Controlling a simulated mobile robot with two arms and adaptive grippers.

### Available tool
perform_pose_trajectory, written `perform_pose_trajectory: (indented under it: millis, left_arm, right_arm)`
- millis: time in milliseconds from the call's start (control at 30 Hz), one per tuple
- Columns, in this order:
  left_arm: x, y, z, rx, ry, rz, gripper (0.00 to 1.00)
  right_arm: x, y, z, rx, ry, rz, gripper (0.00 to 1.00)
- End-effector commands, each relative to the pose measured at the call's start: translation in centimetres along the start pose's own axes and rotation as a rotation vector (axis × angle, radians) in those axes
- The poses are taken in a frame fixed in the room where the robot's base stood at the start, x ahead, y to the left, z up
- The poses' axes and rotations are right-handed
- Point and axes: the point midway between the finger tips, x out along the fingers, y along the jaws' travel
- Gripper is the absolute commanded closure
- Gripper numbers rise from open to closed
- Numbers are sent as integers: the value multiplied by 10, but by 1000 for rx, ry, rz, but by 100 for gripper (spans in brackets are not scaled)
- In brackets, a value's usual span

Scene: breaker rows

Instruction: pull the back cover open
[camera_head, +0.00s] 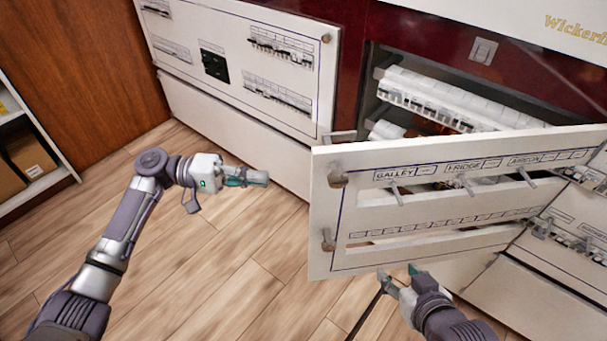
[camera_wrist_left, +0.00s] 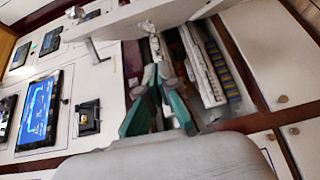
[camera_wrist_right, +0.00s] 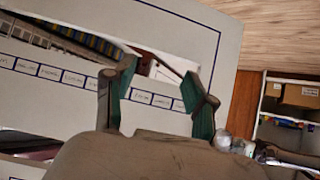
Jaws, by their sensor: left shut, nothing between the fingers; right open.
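The white cover panel (camera_head: 385,215), marked GALLEY, FRIDGE and AIRCON, stands swung out from the dark red cabinet, with breaker rows (camera_head: 450,100) visible behind it. Its left edge is free and has two brown knob-like fittings (camera_head: 328,240). My left gripper (camera_head: 262,177) is shut and empty, left of that free edge and apart from it; its green fingers also show in the left wrist view (camera_wrist_left: 160,95). My right gripper (camera_head: 398,272) is open just below the panel's lower edge. In the right wrist view its fingers (camera_wrist_right: 158,85) are spread in front of the panel's slotted face; contact cannot be told.
Another white breaker panel (camera_head: 235,55) is on the cabinet at the upper left. A shelf with brown boxes (camera_head: 30,155) stands at the far left. White lower panels with switches (camera_head: 565,240) are at the right. Wooden floor (camera_head: 235,240) lies clear between my arms.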

Motion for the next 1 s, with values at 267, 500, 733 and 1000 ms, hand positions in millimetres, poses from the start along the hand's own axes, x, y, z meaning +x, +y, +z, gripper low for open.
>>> perform_pose_trajectory:
  millis: [267, 500, 733, 1000]
  left_arm:
    - [15, 10, 1, -10, -24, 33, 100]
    - [67, 11, 2, -10, -24, 33, 100]
    - [98, 12, 16, -10, -21, 29, 100]
    - [103, 13, 39, -10, -20, 30, 100]
  right_arm:
    - [1, 0, -1, 0, 9, 0, 45]
    - [4, -3, -17, -1, 96, -6, 45]
    - [4, -4, -29, -1, 155, -10, 45]
    - [4, -4, -30, -1, 162, -10, 45]
